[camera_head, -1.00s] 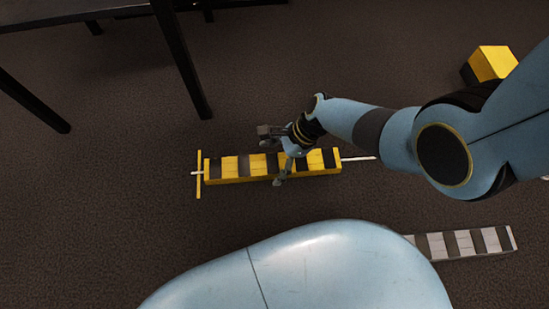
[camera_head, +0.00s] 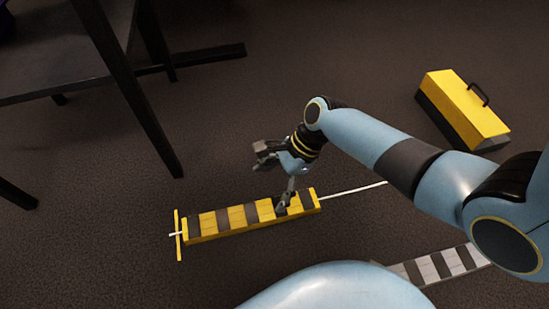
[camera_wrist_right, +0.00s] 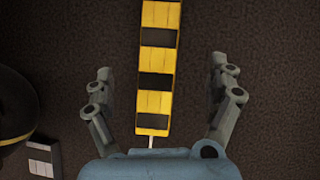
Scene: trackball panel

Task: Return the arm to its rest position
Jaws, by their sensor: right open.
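My right arm comes in from the right in the head view. My right gripper (camera_head: 272,178) is open, with its fingers spread above the right part of a yellow and black striped bar (camera_head: 222,219). In the right wrist view the open fingers (camera_wrist_right: 163,92) stand on either side of the striped bar (camera_wrist_right: 157,65), with clear gaps and nothing held. One finger overlaps the bar in the head view; I cannot tell whether it touches. My left gripper is not in view.
A yellow and black toolbox (camera_head: 470,110) with a handle stands at the right. A grey and white striped bar (camera_head: 440,266) lies at lower right, partly hidden by my body. Dark table legs (camera_head: 130,90) stand at upper left. A thin white rod (camera_head: 352,190) extends from the yellow bar's right end.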

